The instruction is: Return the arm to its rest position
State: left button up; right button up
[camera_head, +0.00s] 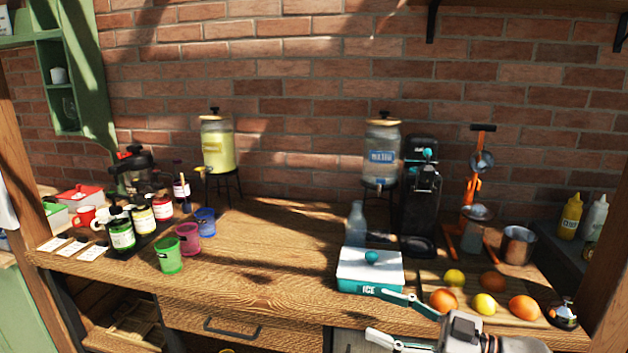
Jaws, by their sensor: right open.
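My right gripper (396,318) shows at the bottom right, in front of the table's front edge. Its two fingers point left and are spread apart, with nothing between them. The upper finger overlaps the lower part of the white and teal ice box (369,266) in the picture; I cannot tell whether they touch. My left gripper is not in view. The wooden table (290,262) runs across the picture.
Oranges and lemons (484,304) lie on a board right of the ice box. A glass bottle (355,224), a black machine (421,210) and an orange press (473,190) stand behind. Coloured cups (168,256) and syrup bottles (122,234) stand left. The table's middle is clear.

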jog(key=s+d+f+m+t+h, duration=0.1)
jog(key=s+f+m+t+h, duration=0.2)
jog(key=f, duration=0.4)
jog(key=s+d+f+m+t+h, duration=0.2)
jog(key=f+m+h, duration=0.15)
jog(key=f, duration=0.25)
jog(key=s+d+f+m+t+h, duration=0.1)
jog(key=s+f+m+t+h, duration=0.2)
jog(key=f, duration=0.4)
jog(key=s+d+f+g+h, duration=0.2)
jog(key=s+f+g+h, duration=0.2)
jog(key=s+f, duration=0.8)
jog(key=shift+s+f+g, duration=0.25)
jog(key=shift+f+g, duration=0.15)
jog(key=shift+g, duration=0.3)
jog(key=shift+m+h, duration=0.25)
